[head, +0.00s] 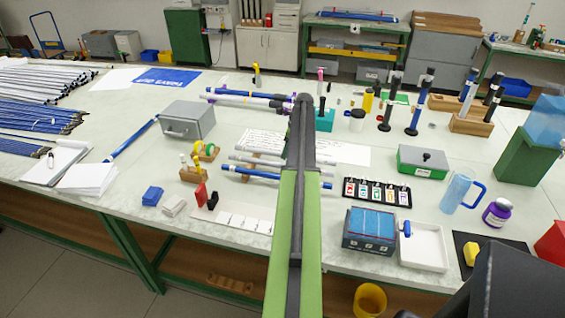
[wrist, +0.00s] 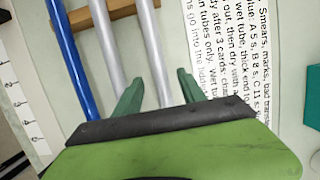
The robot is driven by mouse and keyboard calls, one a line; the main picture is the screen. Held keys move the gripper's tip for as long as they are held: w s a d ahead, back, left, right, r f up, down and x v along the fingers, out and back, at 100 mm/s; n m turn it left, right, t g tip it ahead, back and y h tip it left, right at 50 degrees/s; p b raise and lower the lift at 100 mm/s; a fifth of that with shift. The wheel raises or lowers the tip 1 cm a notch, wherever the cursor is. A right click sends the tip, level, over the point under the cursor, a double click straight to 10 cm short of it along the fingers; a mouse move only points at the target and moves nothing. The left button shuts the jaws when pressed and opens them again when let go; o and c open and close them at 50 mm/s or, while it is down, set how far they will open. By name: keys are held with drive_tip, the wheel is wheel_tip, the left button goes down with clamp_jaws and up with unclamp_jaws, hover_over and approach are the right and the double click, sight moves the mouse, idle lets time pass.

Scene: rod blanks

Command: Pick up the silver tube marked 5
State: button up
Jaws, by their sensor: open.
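Two silver tubes lie side by side in the wrist view, a left one (wrist: 104,50) and a right one (wrist: 147,50). A blue tube (wrist: 75,60) lies left of them. I cannot see a 5 on either silver tube. My gripper (wrist: 160,77) is open; the right silver tube runs between its two green fingers in the picture. Its height above that tube is unclear, and the tube's near part is hidden by my gripper. In the head view the silver tubes (head: 262,161) and the blue tube (head: 252,173) lie mid-table, partly behind my arm.
A wooden rest (wrist: 115,10) lies under the tubes. A printed sheet (wrist: 232,60) is to their right. In the head view a card rack (head: 377,192) and a blue-topped box (head: 370,230) stand right of my arm. A grey box (head: 187,121) stands to the left.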

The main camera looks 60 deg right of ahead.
drive_tip(key=shift+x, duration=0.9)
drive_tip(key=shift+r, duration=0.15)
drive_tip(key=shift+c, duration=0.5)
clamp_jaws()
drive_tip(key=shift+r, duration=0.1)
